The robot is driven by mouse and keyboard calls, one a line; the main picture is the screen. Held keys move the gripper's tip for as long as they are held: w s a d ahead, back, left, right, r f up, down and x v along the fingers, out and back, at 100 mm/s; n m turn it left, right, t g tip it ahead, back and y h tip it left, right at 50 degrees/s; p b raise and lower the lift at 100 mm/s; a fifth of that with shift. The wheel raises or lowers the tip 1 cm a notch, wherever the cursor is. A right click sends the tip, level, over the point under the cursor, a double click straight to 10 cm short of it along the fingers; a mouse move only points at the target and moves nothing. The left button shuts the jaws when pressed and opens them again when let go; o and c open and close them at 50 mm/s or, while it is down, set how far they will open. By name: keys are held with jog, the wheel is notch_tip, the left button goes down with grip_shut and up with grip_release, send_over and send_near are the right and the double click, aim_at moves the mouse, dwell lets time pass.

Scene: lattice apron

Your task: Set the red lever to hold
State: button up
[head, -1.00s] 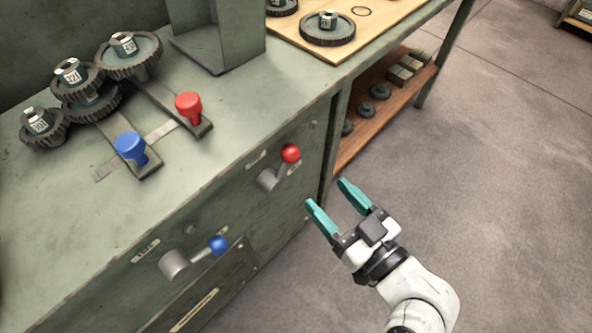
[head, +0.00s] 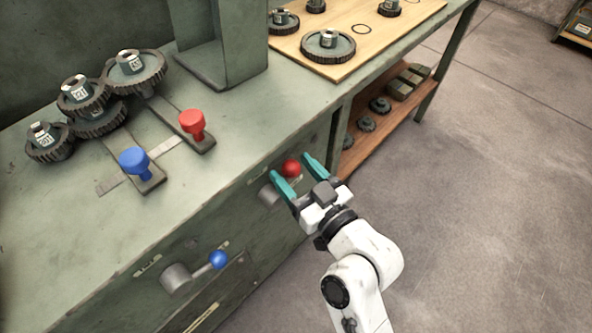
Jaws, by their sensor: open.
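The red lever (head: 291,168) is on the front panel of the green machine, with a round red ball knob and a grey hub (head: 268,194) to its lower left. Its arm is mostly hidden by my gripper. My gripper (head: 297,168) is open, with teal fingers on either side of the red knob in the head view. I cannot tell whether the fingers touch the knob or how deep they reach. Small label plates sit near the lever, too small to read.
A blue-knobbed lever (head: 218,260) sits lower left on the same panel. Red (head: 192,124) and blue (head: 135,162) knobs on slides and several gears (head: 134,68) are on the machine top. A shelf (head: 386,133) with gears stands to the right. The floor (head: 480,210) is clear.

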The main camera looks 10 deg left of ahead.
jog(key=shift+c, duration=0.4)
grip_shut()
